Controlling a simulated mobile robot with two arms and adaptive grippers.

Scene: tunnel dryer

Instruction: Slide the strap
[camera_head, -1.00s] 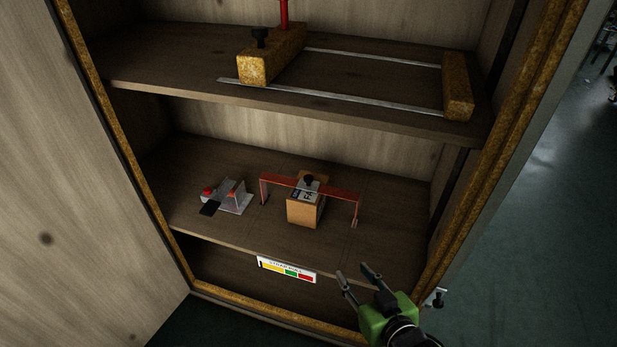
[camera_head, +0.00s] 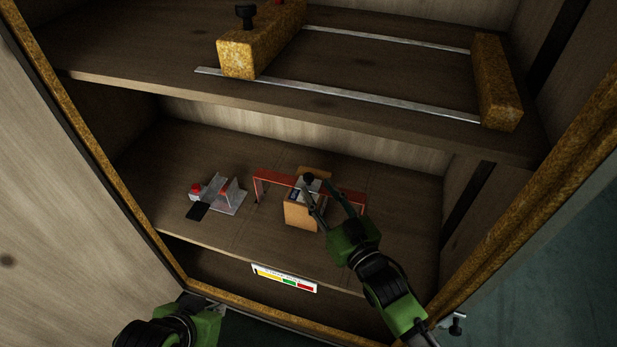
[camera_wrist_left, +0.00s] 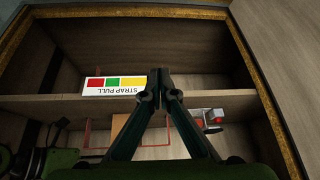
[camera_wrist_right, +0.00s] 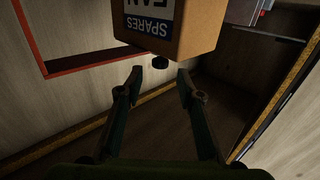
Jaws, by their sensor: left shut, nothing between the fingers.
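A black knob (camera_head: 308,177) sits on top of the box. In the right wrist view the box (camera_wrist_right: 190,35) hangs at the top, with the knob (camera_wrist_right: 160,62) near my fingertips. My right gripper (camera_head: 320,186) is open at the box top and partly hides the bar; its spread fingers (camera_wrist_right: 159,76) have the knob at the gap between their tips. My left gripper (camera_wrist_left: 160,78) is shut and empty, in front of the cabinet.
A STRAP PULL label (camera_head: 285,278) with yellow, green and red fields is on the lower shelf's front edge. A small grey device with a red knob (camera_head: 218,193) stands left of the box. The upper shelf (camera_head: 140,82) holds a wooden frame (camera_head: 262,45) with metal rails. Cabinet sides bound the space.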

